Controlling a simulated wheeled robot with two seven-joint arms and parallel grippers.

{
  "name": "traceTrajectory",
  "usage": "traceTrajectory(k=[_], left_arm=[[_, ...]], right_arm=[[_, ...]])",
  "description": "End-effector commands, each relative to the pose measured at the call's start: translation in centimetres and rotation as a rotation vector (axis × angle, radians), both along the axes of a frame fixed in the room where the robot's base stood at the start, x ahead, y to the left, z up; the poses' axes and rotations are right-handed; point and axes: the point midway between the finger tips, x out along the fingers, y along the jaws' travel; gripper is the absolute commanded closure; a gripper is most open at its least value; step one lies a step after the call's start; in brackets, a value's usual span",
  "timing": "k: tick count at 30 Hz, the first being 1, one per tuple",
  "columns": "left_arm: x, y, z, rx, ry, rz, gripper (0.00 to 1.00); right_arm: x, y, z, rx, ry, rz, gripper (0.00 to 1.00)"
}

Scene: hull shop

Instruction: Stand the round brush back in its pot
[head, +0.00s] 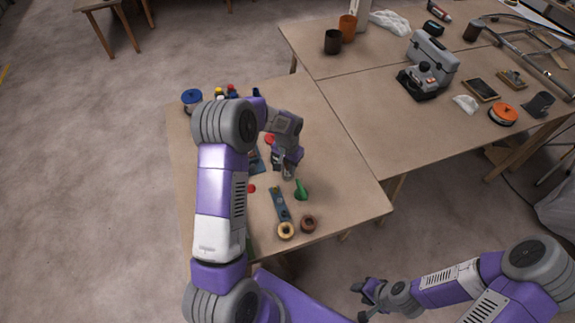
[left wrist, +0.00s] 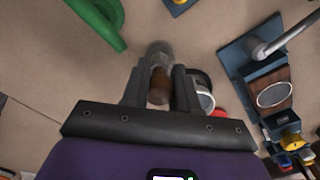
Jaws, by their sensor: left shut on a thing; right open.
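My left gripper (head: 287,172) is low over the near table, beside a green tool. In the left wrist view its fingers (left wrist: 159,90) are shut on a brown wooden handle (left wrist: 158,86) with a pale grey, blurred end (left wrist: 158,55) beyond the fingertips; this looks like the round brush. In the head view the brush is mostly hidden by the gripper. My right gripper (head: 360,301) is open and empty at the lower right, off the table. I cannot tell which vessel is the brush's pot; a dark cup (head: 333,42) and an orange-brown cup (head: 348,26) stand on the far table.
The near table (head: 345,190) also bears the green tool (head: 301,190), a blue strip (head: 279,203), a yellow roll (head: 286,231), a brown roll (head: 308,224) and a blue-lidded tin (head: 192,97). A grey toolbox (head: 433,58) stands on the far table. The near table's right part is clear.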

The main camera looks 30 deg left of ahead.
Motion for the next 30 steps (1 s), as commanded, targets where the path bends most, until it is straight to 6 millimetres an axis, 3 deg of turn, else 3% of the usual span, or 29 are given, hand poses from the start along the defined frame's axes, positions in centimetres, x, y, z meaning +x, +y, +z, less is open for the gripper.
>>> traceTrajectory(k=[14, 15, 17, 30], left_arm=[[-0.01, -0.01, -1.07, 0.000, 0.001, 0.000, 1.00], [-0.01, -0.01, -1.10, 0.000, 0.000, 0.000, 0.70], [-0.01, -0.01, -1.03, 0.000, 0.000, 0.000, 0.61], [0.01, 0.00, -0.31, 0.000, 0.000, 0.000, 0.61]], right_arm=[[0.00, 0.00, -0.79, 0.000, 0.000, 0.000, 0.57], [0.00, 0.00, -0.81, 0.000, 0.000, 0.000, 0.57], [0.00, 0.00, -0.75, 0.000, 0.000, 0.000, 0.57], [0.00, 0.00, -0.23, 0.000, 0.000, 0.000, 0.57]])
